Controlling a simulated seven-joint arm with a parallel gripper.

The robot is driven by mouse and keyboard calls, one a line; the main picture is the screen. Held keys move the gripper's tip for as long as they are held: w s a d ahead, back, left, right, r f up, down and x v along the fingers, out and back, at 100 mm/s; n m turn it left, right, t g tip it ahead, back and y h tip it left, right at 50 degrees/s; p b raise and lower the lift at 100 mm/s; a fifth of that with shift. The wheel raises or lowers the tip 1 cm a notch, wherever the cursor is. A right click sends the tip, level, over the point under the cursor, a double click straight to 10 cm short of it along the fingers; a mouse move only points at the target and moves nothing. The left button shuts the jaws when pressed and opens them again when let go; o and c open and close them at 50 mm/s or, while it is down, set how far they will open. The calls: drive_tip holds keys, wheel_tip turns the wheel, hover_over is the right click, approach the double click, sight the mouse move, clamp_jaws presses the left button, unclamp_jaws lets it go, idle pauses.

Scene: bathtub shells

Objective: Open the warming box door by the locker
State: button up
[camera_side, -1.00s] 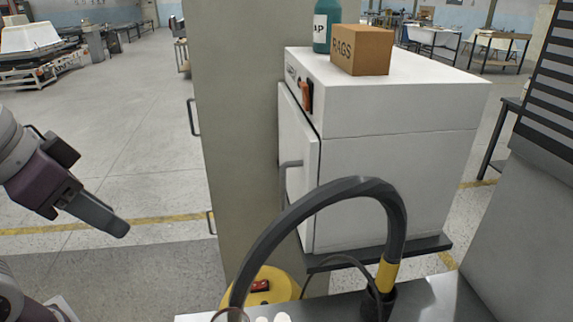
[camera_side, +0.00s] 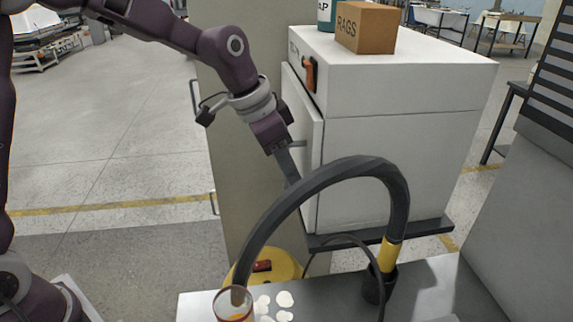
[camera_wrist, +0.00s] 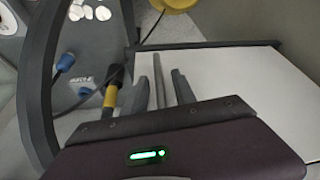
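The warming box (camera_side: 400,165) is a white cabinet on a dark shelf. Its door (camera_side: 311,130) is on the left face and appears shut or nearly so. A grey bar handle (camera_side: 299,144) stands out from the door, partly hidden by my gripper (camera_side: 291,178), which points downward in front of it. In the wrist view, the handle bar (camera_wrist: 158,78) lies between the two spread fingers of my gripper (camera_wrist: 160,92), with a gap on each side. The white door (camera_wrist: 235,80) fills the right. The tall beige locker (camera_side: 235,150) stands left of the box, behind my arm.
A black curved hose (camera_side: 340,175) arches close in front of the door and my gripper. A rags box (camera_side: 366,30) and a teal bottle (camera_side: 326,14) stand on top. A yellow round object (camera_side: 270,266) sits below. The bench (camera_side: 430,290) holds a glass (camera_side: 233,306).

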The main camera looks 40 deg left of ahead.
clamp_jaws()
idle(1.4)
